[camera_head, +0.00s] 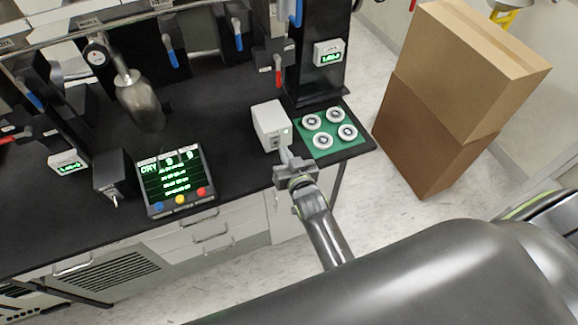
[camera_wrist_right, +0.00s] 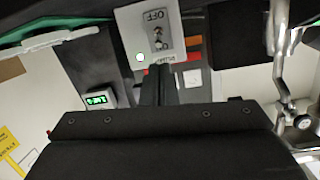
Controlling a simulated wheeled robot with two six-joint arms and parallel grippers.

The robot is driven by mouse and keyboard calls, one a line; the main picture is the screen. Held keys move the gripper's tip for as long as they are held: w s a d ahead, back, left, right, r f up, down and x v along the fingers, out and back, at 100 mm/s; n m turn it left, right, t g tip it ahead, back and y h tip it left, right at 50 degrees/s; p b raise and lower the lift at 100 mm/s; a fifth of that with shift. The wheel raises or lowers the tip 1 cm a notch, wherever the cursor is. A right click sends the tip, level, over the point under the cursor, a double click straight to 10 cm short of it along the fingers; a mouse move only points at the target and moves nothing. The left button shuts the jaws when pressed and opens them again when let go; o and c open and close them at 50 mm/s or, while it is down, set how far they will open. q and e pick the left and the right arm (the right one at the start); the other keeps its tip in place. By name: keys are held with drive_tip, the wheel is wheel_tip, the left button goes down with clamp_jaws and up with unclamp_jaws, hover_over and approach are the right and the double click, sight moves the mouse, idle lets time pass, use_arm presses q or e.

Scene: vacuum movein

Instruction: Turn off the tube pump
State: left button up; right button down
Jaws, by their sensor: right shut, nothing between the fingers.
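A white switch box (camera_head: 269,128) stands near the front right of the black bench. In the right wrist view its panel (camera_wrist_right: 148,22) has a small metal toggle (camera_wrist_right: 158,38), an upside-down OFF mark and a lit light; the name label is too small to read. My right gripper (camera_head: 286,156) is shut and empty, with its fingers close to the box's front. In the wrist view the fingertips (camera_wrist_right: 159,72) lie just below the panel's lower edge; I cannot tell whether they touch it. My left gripper is not in view.
A green tray (camera_head: 333,126) with several white round parts lies right of the box. A dark switch box (camera_head: 115,172) and a display unit (camera_head: 172,180) stand to the left on the bench (camera_head: 225,120). Stacked cardboard boxes (camera_head: 440,125) stand on the floor at right.

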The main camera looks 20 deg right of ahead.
sight(276, 136)
drive_tip(key=w+b, duration=0.1)
drive_tip(key=w+f+b, duration=0.1)
drive_tip(key=w, duration=0.1)
drive_tip(key=shift+b, duration=0.3)
drive_tip(key=shift+w+b, duration=0.65)
drive_tip(key=shift+w, duration=0.25)
